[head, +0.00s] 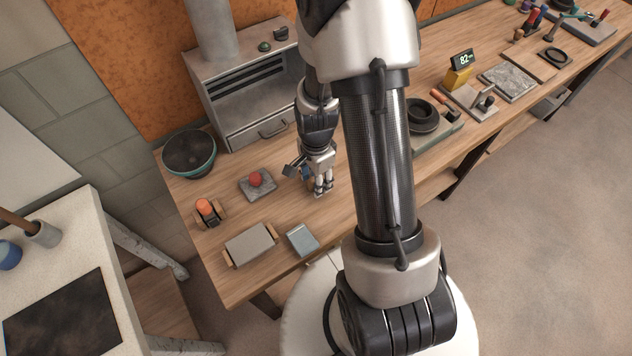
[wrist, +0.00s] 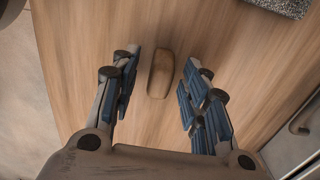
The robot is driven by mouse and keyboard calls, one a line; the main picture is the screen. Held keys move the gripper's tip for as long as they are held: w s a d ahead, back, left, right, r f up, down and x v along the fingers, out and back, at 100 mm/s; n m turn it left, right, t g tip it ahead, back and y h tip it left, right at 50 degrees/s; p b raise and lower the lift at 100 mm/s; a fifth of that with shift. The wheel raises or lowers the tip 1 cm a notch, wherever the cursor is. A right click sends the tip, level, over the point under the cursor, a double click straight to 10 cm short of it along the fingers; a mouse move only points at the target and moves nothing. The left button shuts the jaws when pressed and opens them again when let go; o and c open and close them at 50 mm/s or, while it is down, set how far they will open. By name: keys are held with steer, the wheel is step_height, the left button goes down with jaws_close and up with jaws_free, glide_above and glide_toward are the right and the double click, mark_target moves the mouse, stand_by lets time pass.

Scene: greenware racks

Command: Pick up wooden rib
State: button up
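The wooden rib (wrist: 161,75) is a small brown elongated piece with rounded ends. It lies on the wooden bench in the wrist view, upper middle. My gripper (wrist: 162,72) is open, with one blue-padded finger on each side of the rib and a visible gap to both. Nothing is held. In the head view my gripper (head: 322,190) points down close over the bench, in front of the kiln-like box. I cannot make out the rib there; my gripper seems to hide it.
A grey slab with a red ball (head: 256,180) is left of my gripper. A dark bowl (head: 189,153), a metal box with a drawer (head: 262,129), a grey block with wooden ends (head: 250,245) and a blue-grey block (head: 302,240) stand nearby. Bench right beside my gripper is clear.

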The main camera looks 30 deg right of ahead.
jaws_close()
stand_by(0.3)
steer(key=shift+r, duration=0.1)
step_height(320, 180, up, 20)
steer(key=p, duration=0.6)
steer(key=c, duration=0.6)
jaws_free()
jaws_close()
